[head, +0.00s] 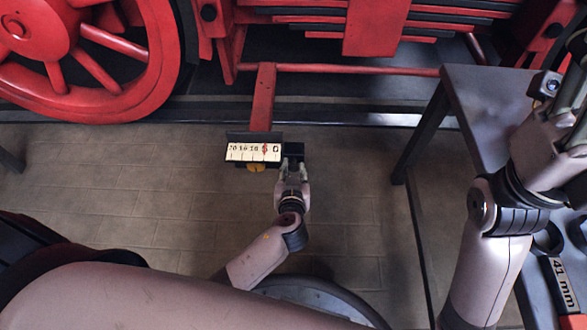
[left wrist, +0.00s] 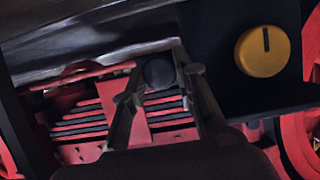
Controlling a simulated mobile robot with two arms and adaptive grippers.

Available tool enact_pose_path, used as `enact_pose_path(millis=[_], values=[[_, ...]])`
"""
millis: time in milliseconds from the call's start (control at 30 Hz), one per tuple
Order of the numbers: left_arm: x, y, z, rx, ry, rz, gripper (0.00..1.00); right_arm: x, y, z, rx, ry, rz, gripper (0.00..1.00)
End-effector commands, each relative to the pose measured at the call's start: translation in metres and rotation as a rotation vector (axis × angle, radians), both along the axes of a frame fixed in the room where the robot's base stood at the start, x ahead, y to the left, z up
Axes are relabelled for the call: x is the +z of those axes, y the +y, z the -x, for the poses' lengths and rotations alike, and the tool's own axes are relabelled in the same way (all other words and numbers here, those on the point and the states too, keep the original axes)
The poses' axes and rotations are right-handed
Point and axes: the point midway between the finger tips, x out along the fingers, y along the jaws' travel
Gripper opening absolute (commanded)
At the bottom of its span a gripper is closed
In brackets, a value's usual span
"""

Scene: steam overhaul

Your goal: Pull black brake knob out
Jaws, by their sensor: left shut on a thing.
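The black brake knob (left wrist: 159,74) is round and shows between the two fingers of my left gripper (left wrist: 158,85) in the left wrist view. In the head view my left gripper (head: 291,168) reaches up to the black block at the right end of the gauge panel and is shut on the knob, which its fingers mostly hide there. A yellow knob (left wrist: 262,50) with a dark mark sits on the dark panel to the right in the wrist view. My right gripper (head: 574,105) is only partly in view at the right edge, its fingers unclear.
A red wheel (head: 80,60) and red locomotive frame stand behind. A dark table (head: 480,95) is at right. Tiled floor is open below the gauge.

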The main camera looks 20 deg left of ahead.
Motion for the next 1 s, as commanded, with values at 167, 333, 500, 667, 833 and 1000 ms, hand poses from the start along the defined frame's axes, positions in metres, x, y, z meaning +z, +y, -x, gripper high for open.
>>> enact_pose_path(millis=[167,333,500,667,833,1000], values=[[-0.002,-0.002,0.005,0.0,0.001,0.001,0.0,-0.002,0.0,0.0,0.0,0.002,0.001,0.62],[-0.002,-0.007,0.024,0.001,0.0,0.003,0.0,-0.004,0.001,-0.002,-0.003,0.001,0.005,0.62],[0.0,-0.008,0.027,0.001,-0.001,-0.001,0.0,0.006,0.001,0.004,-0.002,-0.031,0.004,0.62],[0.0,-0.008,0.028,0.001,0.001,-0.001,0.29,0.006,0.001,0.004,-0.002,-0.032,0.001,0.62],[0.0,-0.008,0.028,0.001,0.001,0.0,0.4,0.005,0.0,0.004,-0.001,-0.027,0.0,0.62],[0.0,-0.007,0.027,0.001,0.0,0.0,0.47,0.004,0.0,0.004,-0.001,-0.025,0.0,0.62]])
